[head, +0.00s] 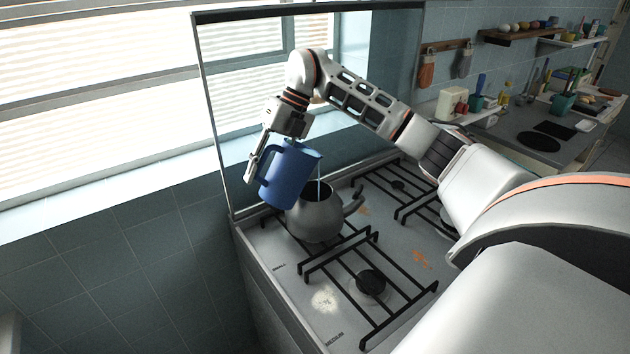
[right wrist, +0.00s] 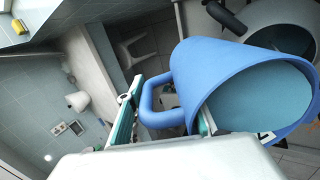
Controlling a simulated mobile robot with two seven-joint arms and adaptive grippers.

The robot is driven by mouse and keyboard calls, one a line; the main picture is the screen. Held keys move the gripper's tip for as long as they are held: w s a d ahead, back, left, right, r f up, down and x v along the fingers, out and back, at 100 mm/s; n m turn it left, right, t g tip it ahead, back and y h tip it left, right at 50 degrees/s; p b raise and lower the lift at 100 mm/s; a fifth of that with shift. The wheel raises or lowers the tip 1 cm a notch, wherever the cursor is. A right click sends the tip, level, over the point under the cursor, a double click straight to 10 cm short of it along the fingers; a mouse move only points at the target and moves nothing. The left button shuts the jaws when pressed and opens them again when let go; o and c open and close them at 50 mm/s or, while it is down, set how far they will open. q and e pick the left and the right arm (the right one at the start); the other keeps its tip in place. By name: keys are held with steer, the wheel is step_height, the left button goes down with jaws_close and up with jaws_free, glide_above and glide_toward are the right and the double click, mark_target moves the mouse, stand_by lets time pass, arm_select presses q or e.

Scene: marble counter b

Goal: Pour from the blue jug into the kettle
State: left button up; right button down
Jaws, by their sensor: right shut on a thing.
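The blue jug (head: 288,178) is tilted over the grey kettle (head: 317,219), its lip towards the kettle's open top. A thin pale stream runs from the jug's lip down into the kettle opening. My right gripper (head: 259,168) is shut on the jug's handle, at the jug's left side. In the right wrist view the jug (right wrist: 235,75) fills the right side, its handle at the fingers (right wrist: 163,125). The kettle stands on the stove's back left grate. The level inside the kettle is hidden. My left gripper is not in view.
The stove (head: 270,255) has black grates, a front burner (head: 370,282) and some stains. A glass panel (head: 215,110) stands behind it, beside the window. A counter (head: 520,135) with several small items lies at the far right.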

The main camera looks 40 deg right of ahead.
steer(key=shift+a+r, duration=0.15)
stand_by(0.3)
steer(key=shift+y, duration=0.3)
stand_by(0.3)
stand_by(0.3)
